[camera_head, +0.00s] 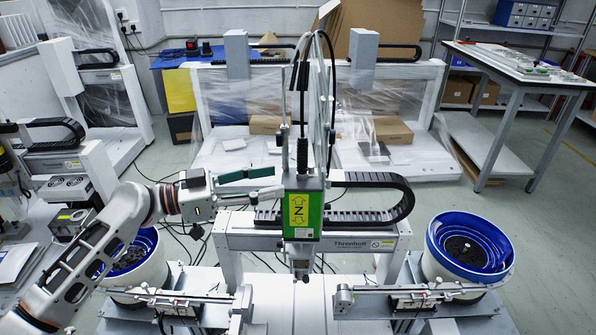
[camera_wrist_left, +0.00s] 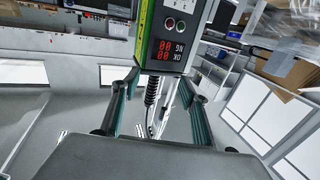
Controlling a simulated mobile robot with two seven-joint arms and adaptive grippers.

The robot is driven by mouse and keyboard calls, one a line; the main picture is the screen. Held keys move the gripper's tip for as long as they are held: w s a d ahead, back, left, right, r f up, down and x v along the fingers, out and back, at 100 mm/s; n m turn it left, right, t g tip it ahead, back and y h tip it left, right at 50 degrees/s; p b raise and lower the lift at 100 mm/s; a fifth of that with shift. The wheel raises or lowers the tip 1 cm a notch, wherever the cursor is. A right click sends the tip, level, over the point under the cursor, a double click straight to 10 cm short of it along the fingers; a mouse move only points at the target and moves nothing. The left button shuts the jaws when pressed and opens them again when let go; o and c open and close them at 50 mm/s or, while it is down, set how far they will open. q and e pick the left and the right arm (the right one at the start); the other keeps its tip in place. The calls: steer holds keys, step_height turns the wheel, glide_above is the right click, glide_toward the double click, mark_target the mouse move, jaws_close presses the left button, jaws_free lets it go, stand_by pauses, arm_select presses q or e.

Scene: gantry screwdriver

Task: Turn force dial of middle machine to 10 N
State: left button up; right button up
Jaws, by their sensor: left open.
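The middle machine (camera_head: 340,240) is a white gantry with a green and grey head unit (camera_head: 302,212) bearing a yellow Z label. My left gripper (camera_head: 276,183) reaches in from the left and is open at the left side of this unit. In the left wrist view, the open fingers (camera_wrist_left: 160,85) frame a black coiled cable, below a head panel (camera_wrist_left: 178,40) with a red digital display. Two small round controls (camera_wrist_left: 175,24), one reddish, sit above the display. I cannot make out which part is the force dial or its setting. My right gripper is not in view.
Blue-lined bowl feeders stand at left (camera_head: 140,262) and right (camera_head: 468,246) of the machine. A black cable chain (camera_head: 395,197) loops right of the head. Another machine (camera_head: 80,170) stands at left. Plastic-wrapped equipment (camera_head: 230,105) is behind. A white table (camera_head: 520,65) is at the back right.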

mark_target(296, 178)
arm_select(q)
steer(key=shift+o, duration=1.2)
steer(key=w+d, duration=0.1)
steer(key=w+d+r, duration=0.1)
steer(key=d, duration=0.1)
steer(key=d+r, duration=0.1)
steer(key=d, duration=0.1)
steer(key=shift+w+d+r, duration=0.15)
steer(key=shift+w+d, duration=0.05)
steer(key=shift+w, duration=0.2)
steer(key=shift+o, duration=1.1)
steer(key=shift+w+d+t, duration=0.2)
steer(key=shift+d+t, duration=0.1)
steer(key=shift+t, duration=0.1)
steer(key=shift+o, duration=0.2)
steer(key=o, duration=0.6)
steer(key=shift+d+f, duration=0.1)
steer(key=shift+f, duration=0.15)
jaws_close()
steer(key=shift+f, duration=0.25)
steer(key=c, duration=1.1)
jaws_free()
steer(key=shift+s+d+f, duration=0.1)
steer(key=shift+s, duration=0.05)
